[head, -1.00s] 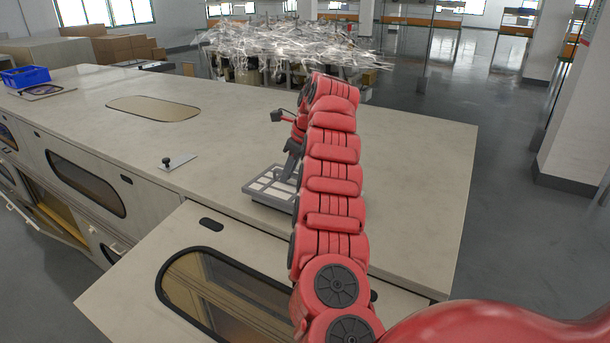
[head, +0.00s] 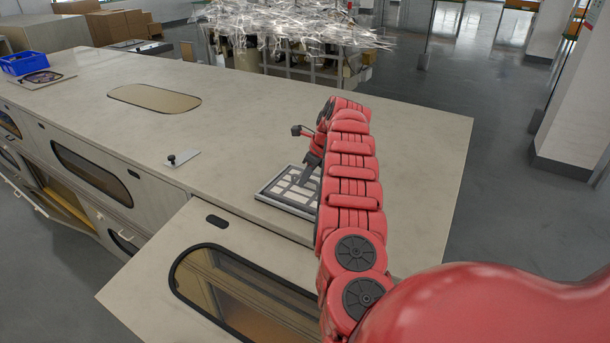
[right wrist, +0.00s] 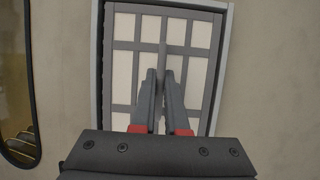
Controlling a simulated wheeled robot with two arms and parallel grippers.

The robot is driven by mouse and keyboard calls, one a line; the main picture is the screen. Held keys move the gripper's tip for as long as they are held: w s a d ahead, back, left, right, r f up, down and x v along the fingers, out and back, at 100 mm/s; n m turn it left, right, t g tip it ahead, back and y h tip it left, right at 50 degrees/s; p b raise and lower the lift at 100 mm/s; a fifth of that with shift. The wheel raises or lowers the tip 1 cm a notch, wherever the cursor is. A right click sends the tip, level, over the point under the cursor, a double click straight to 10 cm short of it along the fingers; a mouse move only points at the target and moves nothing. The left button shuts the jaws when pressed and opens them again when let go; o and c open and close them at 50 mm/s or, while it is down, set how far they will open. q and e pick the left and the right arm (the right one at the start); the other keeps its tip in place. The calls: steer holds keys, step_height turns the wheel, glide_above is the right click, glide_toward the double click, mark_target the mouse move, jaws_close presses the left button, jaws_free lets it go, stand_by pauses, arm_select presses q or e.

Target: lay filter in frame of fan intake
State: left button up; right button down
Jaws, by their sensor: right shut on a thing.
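The filter (head: 283,189) is a white panel with a grey grid. It lies flat, or nearly so, within the grey frame of the fan intake (head: 284,207) on the counter. In the right wrist view the filter (right wrist: 124,65) sits inside the paler frame rim (right wrist: 231,45), with narrow borders on both sides. I cannot tell whether it is fully seated. My right gripper (head: 304,181) points down at the filter. In the wrist view its fingers (right wrist: 160,76) are shut on the filter's thin middle rib. My right arm hides the frame's right side in the head view. My left gripper is not in view.
A small plate with a black knob (head: 172,160) lies left of the frame. A flush oval window (head: 155,98) and a blue bin (head: 24,64) are farther back. A lower front section (head: 140,275) has a dark-rimmed oval window.

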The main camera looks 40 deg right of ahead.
steer(key=shift+f, duration=0.1)
steer(key=c, duration=0.9)
jaws_free()
steer(key=shift+a, duration=0.1)
steer(key=shift+c, duration=0.2)
steer(key=shift+s+r+b, duration=0.2)
steer(key=shift+r+b, duration=0.3)
steer(key=shift+b, duration=0.1)
steer(key=b+v, duration=0.2)
steer(key=v, duration=0.3)
steer(key=shift+s+d+r, duration=0.15)
steer(key=shift+d+r, duration=0.05)
steer(key=shift+d, duration=0.05)
steer(key=v, duration=0.5)
steer(key=shift+s+a+r, duration=0.1)
steer(key=shift+r, duration=0.2)
steer(key=shift+f, duration=0.1)
